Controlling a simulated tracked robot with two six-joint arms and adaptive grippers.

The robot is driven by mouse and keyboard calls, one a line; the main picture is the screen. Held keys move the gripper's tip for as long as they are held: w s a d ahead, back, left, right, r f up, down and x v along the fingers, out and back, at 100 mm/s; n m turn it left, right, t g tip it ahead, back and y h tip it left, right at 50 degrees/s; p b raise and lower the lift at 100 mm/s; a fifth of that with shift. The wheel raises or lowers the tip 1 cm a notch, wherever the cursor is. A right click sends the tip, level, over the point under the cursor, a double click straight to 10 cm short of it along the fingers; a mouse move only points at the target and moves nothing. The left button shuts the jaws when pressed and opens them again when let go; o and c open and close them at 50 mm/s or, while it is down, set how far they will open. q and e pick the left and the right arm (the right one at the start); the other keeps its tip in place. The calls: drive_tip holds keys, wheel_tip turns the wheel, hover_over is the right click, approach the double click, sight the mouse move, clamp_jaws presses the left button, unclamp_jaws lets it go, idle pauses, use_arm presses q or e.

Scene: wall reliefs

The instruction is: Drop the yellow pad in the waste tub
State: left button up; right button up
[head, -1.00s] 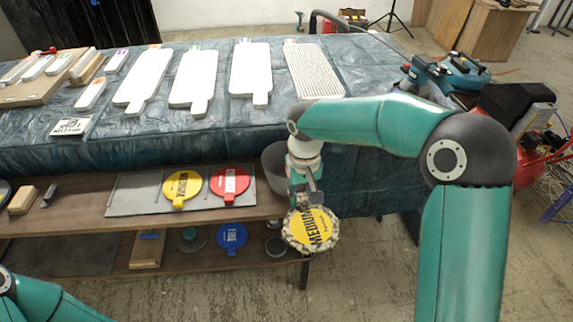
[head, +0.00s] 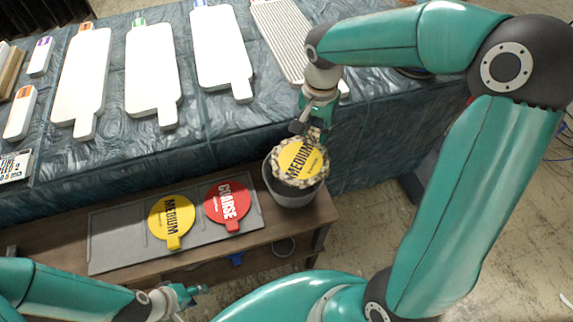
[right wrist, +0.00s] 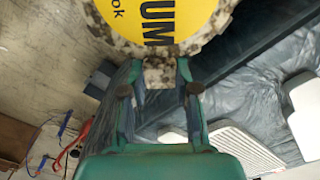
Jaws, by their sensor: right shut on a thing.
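The yellow pad (head: 300,162) is a round disc with "MEDIUM" on its face and a ragged, speckled pale rim. My right gripper (head: 313,133) is shut on a speckled tab at its edge; the right wrist view shows the tab between the fingers (right wrist: 159,85). The waste tub (head: 292,200) is a grey round tub at the right end of the shelf. The pad overlaps the tub's mouth in the head view and hides much of it; its exact height is unclear. My left gripper (head: 188,295) is low at the left, apart from these, its fingers too small to read.
A grey mat (head: 115,240) on the brown shelf bears a second, clean yellow "MEDIUM" pad (head: 171,217) and a red "COARSE" pad (head: 227,203). The covered table (head: 215,130) behind carries several white paddle-shaped boards (head: 152,75). Open floor (head: 505,215) lies at right.

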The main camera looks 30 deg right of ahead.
sight(313, 145)
drive_tip(key=shift+f+b, duration=0.4)
drive_tip(key=shift+f, duration=0.15)
wheel_tip(313, 145, down, 5)
drive_tip(key=b, duration=0.3)
drive_tip(key=shift+b, duration=0.3)
drive_tip(key=shift+r, duration=0.1)
drive_tip(key=o, duration=1)
wheel_tip(313, 145, up, 12)
drive_tip(key=shift+f, duration=0.1)
